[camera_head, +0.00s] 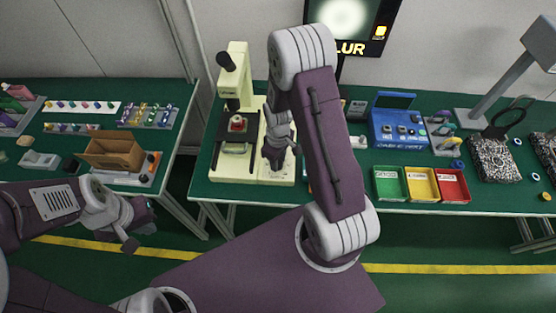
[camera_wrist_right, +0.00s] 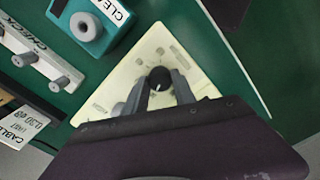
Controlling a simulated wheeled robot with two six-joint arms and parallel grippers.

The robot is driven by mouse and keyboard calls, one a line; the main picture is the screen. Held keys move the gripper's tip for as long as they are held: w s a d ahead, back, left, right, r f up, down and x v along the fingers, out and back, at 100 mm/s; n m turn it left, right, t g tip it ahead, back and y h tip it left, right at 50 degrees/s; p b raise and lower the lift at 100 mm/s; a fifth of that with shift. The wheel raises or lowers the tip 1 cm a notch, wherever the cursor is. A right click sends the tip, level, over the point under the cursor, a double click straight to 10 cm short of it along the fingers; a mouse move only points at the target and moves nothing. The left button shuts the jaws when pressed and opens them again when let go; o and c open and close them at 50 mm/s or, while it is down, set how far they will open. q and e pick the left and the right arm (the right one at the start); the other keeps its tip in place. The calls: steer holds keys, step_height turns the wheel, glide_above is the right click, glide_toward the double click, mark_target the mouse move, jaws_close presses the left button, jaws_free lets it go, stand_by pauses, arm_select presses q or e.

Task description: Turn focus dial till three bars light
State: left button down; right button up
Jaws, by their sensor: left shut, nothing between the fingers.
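The dark round focus dial (camera_wrist_right: 160,78) stands on a cream panel (camera_wrist_right: 195,78) in the right wrist view. My right gripper (camera_wrist_right: 161,84) has its two fingers apart, one on each side of the dial. I cannot tell whether they touch it. In the head view my right gripper (camera_head: 277,163) points down over the cream base beside the microscope (camera_head: 234,80) and hides the dial. The monitor (camera_head: 350,20) shows a blurred bright disc, the letters "LUR" and a yellow square; my arm covers its left part. My left gripper (camera_head: 130,240) is shut and empty at the left.
A blue device (camera_head: 398,128) and green, yellow and red bins (camera_head: 390,184) stand right of my right arm. An open cardboard box (camera_head: 112,152) sits on the left bench. In the right wrist view a teal box (camera_wrist_right: 88,28) and a grey rack (camera_wrist_right: 38,55) stand close by.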

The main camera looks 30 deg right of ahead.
jaws_close()
steer(key=shift+m, duration=0.4)
steer(key=m+p, duration=0.1)
steer(key=m, duration=0.2)
steer(key=shift+r+m, duration=0.1)
steer(key=shift+m, duration=0.3)
steer(key=m+p, duration=0.1)
steer(key=m, duration=0.5)
steer(key=shift+w, duration=0.1)
steer(key=o, duration=1)
jaws_free()
